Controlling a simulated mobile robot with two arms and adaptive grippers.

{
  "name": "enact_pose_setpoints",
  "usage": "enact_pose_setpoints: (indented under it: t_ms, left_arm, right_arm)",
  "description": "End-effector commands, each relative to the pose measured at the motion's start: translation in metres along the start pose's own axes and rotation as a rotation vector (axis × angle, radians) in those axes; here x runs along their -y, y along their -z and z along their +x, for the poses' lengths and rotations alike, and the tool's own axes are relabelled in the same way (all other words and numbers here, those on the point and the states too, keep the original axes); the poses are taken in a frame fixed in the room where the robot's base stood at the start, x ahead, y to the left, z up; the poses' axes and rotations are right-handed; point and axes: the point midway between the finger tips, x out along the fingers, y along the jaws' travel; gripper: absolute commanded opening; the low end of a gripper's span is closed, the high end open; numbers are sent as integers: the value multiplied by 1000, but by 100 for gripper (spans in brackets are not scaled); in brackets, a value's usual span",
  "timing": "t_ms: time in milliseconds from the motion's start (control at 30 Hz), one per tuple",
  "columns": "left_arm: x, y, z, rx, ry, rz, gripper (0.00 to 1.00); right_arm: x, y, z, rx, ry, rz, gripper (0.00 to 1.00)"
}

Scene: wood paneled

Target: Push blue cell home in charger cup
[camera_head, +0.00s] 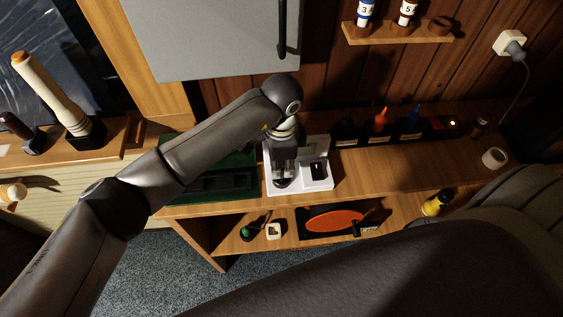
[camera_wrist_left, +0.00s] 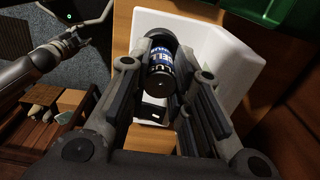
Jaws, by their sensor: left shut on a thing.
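The blue cell (camera_wrist_left: 160,65) has a blue label with white letters and a dark end facing the left wrist camera. My left gripper (camera_wrist_left: 168,88) has its fingers on both sides of the cell and is shut on it. In the head view my left gripper (camera_head: 283,180) points down over the left part of the white charger (camera_head: 318,185) and hides the cell. The charger's white body also shows in the left wrist view (camera_wrist_left: 228,62), behind the cell. How deep the cell sits in the cup cannot be told. My right gripper (camera_wrist_left: 75,38) shows small at the left wrist view's left.
A green case (camera_head: 238,160) stands left of the charger. Several colored items in dark holders (camera_head: 380,130) line the back right, and a tape roll (camera_head: 494,157) lies farther right. The wooden bench (camera_head: 400,165) is clear right of the charger. A cabinet (camera_head: 215,40) hangs above.

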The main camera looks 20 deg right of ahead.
Motion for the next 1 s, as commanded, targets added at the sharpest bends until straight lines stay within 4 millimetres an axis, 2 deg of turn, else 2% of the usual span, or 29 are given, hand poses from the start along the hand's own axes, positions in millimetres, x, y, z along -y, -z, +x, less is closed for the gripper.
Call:
enact_pose_setpoints:
  t_ms: [1000]
  left_arm:
    - [0, 0, 26, 1, 0, 0, 0]
  right_arm:
    - [0, -2, 21, 0, 0, 0, 40]
